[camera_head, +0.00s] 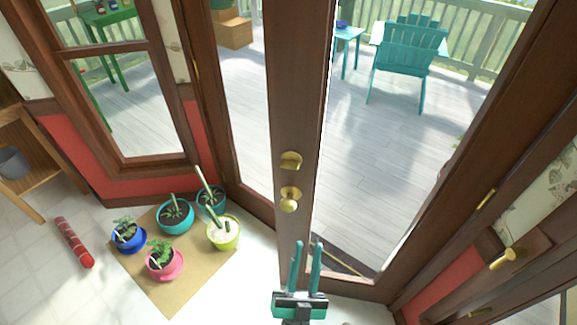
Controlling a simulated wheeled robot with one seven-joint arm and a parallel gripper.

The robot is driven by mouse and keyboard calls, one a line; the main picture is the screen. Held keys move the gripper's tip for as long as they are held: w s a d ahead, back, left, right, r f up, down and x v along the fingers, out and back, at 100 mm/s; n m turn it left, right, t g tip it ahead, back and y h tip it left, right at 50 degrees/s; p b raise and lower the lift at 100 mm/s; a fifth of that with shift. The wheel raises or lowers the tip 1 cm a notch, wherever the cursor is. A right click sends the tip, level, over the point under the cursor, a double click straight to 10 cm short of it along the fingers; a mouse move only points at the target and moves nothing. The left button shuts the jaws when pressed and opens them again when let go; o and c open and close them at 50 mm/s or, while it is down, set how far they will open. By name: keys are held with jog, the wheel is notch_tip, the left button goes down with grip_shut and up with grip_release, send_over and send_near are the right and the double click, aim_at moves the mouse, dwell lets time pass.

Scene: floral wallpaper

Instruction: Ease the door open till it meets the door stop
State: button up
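The door (293,90) is a brown wooden frame with a tall glass pane. My gripper (307,243) is at the bottom centre, below and slightly right of the knob. Its two teal fingers point up, apart and with nothing visible between them. Whether it touches the door I cannot tell. I cannot identify the door stop for certain.
Potted plants (175,214) stand on a tan mat (168,294) left of the door. A red roll (73,243) lies on the floor farther left, near a wooden shelf (60,160). A teal chair (410,58) stands on the deck outside.

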jog(key=w+r+m+g+h, duration=0.5)
jog(key=w+m+h, duration=0.3)
jog(key=m+h, duration=0.5)
jog(key=m+g, duration=1.4)
jog(key=g, duration=0.3)
send_near(288, 164)
jog(key=x, duration=1)
jog(key=shift+f, duration=0.35)
jog(key=shift+c, duration=0.6)
grip_shut()
